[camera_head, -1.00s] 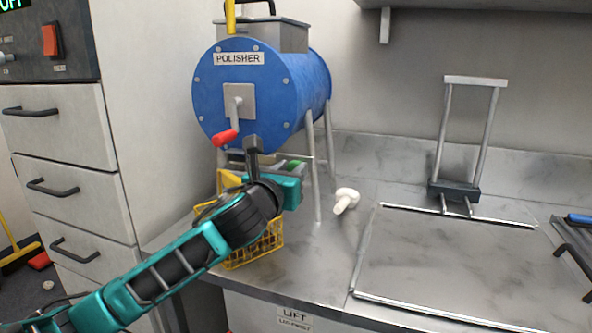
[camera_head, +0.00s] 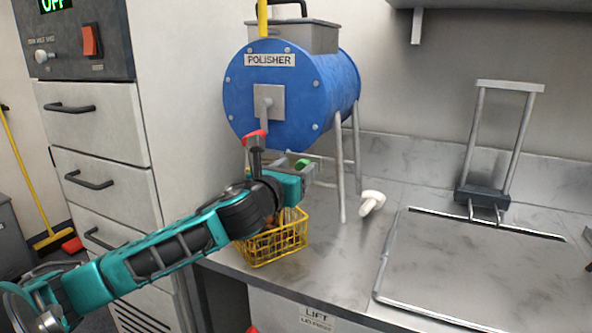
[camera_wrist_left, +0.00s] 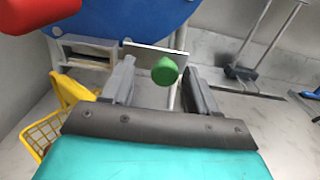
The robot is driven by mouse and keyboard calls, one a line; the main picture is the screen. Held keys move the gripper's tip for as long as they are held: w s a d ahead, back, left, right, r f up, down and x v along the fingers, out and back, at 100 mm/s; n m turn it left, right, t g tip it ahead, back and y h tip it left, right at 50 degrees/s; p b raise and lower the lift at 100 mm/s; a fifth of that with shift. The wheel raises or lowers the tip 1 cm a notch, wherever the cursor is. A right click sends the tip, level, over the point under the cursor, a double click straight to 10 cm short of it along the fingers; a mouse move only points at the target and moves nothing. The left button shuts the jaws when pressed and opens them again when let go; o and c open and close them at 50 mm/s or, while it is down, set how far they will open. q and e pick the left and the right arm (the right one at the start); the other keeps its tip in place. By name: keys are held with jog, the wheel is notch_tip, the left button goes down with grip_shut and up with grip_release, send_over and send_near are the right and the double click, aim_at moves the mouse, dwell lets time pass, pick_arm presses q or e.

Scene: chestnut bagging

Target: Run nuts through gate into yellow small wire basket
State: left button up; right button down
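The blue polisher drum (camera_head: 285,95) stands on legs on the counter, with a red crank grip (camera_head: 255,137) at its front. Below it is a green knob (camera_head: 304,163), at a pale metal plate in the left wrist view; it also shows there (camera_wrist_left: 165,70). The yellow wire basket (camera_head: 290,240) stands under the polisher's front, with brown contents showing, and is partly hidden by my arm. My left gripper (camera_wrist_left: 158,76) is open, its fingers on either side of the knob with gaps visible. My right gripper is out of view.
A white mushroom-shaped object (camera_head: 371,202) lies right of the polisher's legs. A framed metal lift plate (camera_head: 470,265) with an upright handle (camera_head: 497,140) fills the counter's right. Drawers (camera_head: 95,120) and a switch panel (camera_head: 85,45) stand at left.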

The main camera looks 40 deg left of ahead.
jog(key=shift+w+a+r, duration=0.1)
pick_arm(q)
jog(key=shift+s+d, duration=0.1)
jog(key=shift+s, duration=0.2)
jog(key=p+v, duration=0.1)
jog(key=v, duration=1.1)
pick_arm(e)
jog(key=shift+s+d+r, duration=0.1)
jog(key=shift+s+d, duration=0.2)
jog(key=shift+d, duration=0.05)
pick_arm(q)
jog(key=shift+s, duration=0.15)
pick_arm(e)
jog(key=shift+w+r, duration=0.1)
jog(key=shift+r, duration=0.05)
